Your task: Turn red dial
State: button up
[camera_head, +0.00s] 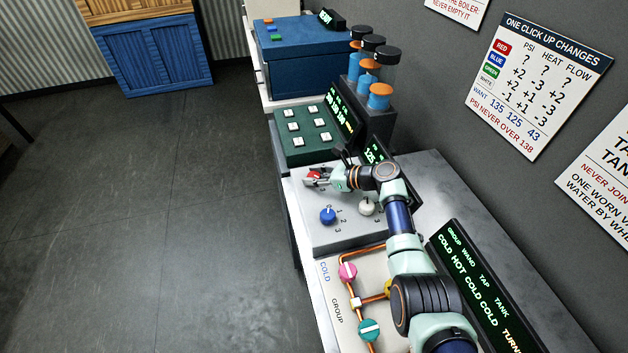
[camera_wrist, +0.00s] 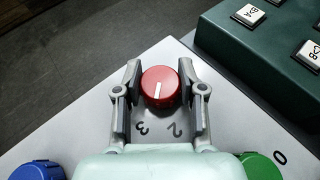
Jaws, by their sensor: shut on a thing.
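The red dial (camera_wrist: 160,88) stands on the light grey dial panel (camera_wrist: 75,122) and has a white pointer line on its top. In the head view the red dial (camera_head: 314,175) is partly hidden by my gripper (camera_head: 316,178) at the panel's far left corner.
A blue dial (camera_head: 328,215) and a white dial (camera_head: 367,206) are close by. A green dial (camera_wrist: 260,165) shows in the wrist view. A dark green button box (camera_head: 303,130) stands beyond the panel. A wall sign (camera_head: 535,85) lists click changes.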

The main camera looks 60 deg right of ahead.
jog(key=o, duration=1.2)
jog(key=shift+c, duration=0.2)
jog(key=v, duration=1.2)
